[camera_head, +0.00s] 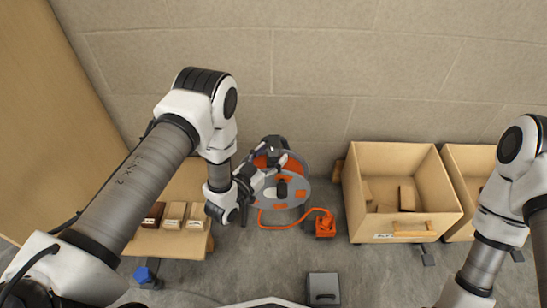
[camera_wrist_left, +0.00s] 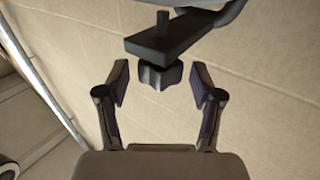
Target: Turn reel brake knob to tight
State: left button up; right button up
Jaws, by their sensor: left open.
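The cable reel (camera_head: 294,192) stands on the floor near the wall, with a grey flange and orange patches. In the left wrist view, a dark lobed knob (camera_wrist_left: 156,76) sits under a black bracket (camera_wrist_left: 185,35) with a short post, beside the reel's grey rim. My left gripper (camera_head: 273,167) is at the reel in the head view. In the left wrist view my left gripper (camera_wrist_left: 160,88) is open, with one finger on either side of the knob and visible gaps. The knob is hard to make out in the head view. My right gripper is out of view.
An orange cable (camera_head: 285,226) runs from the reel to an orange box (camera_head: 325,226) on the floor. A wooden bench (camera_head: 170,243) with several small blocks is left. Wooden crates (camera_head: 405,230) stand right. A grey box (camera_head: 323,287) lies in front.

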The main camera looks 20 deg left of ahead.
pick_arm(q)
jog(key=shift+w+d, duration=0.15)
jog(key=shift+w, duration=0.4)
jog(key=c, duration=1.2)
jog(key=shift+o, duration=0.2)
